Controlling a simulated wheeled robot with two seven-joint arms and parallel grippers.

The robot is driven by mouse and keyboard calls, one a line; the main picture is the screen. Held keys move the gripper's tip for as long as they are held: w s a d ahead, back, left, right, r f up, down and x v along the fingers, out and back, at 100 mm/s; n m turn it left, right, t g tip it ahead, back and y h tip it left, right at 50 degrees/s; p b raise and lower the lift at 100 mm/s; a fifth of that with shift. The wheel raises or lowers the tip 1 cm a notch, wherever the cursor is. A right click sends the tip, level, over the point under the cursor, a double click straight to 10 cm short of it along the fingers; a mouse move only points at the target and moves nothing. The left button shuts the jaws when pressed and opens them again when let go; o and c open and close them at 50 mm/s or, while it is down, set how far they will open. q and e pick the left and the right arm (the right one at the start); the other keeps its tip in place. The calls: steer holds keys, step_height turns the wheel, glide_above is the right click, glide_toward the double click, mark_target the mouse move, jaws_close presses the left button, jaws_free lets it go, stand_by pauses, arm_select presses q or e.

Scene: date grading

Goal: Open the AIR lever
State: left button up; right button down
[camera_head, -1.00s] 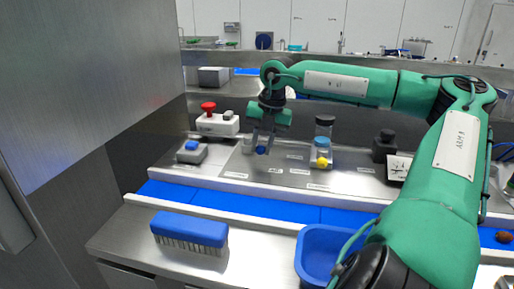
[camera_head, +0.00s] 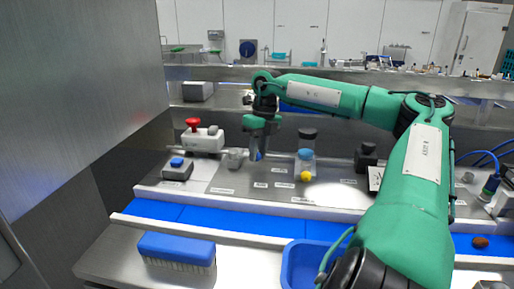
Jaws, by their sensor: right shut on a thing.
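My right gripper (camera_head: 256,146) points down over the steel panel behind the blue belt. It is shut on a small blue part (camera_head: 259,156), seemingly the handle of the AIR lever. The jaws hide most of this handle. A small grey fitting (camera_head: 235,157) stands just left of the jaws. Whether it belongs to the lever, I cannot tell. The small labels on the panel are too blurred to read. My left gripper is out of view.
A red mushroom button on a white box (camera_head: 203,141) and a blue-button box (camera_head: 177,170) stand left of the gripper. A blue brush (camera_head: 177,250) and blue bin (camera_head: 301,264) lie in front.

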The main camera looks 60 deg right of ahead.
steer(key=shift+w+d+r+n, duration=0.1)
steer(key=shift+d+n, duration=0.1)
steer(key=shift+n, duration=0.2)
steer(key=c, duration=1.2)
jaws_free()
steer(key=d+r, duration=0.1)
steer(key=r, duration=0.3)
steer(key=r+b, duration=0.1)
steer(key=r, duration=0.4)
steer(key=d+r, duration=0.1)
steer(key=r, duration=0.3)
steer(key=shift+d+r+b, duration=0.2)
steer(key=shift+d+b, duration=0.15)
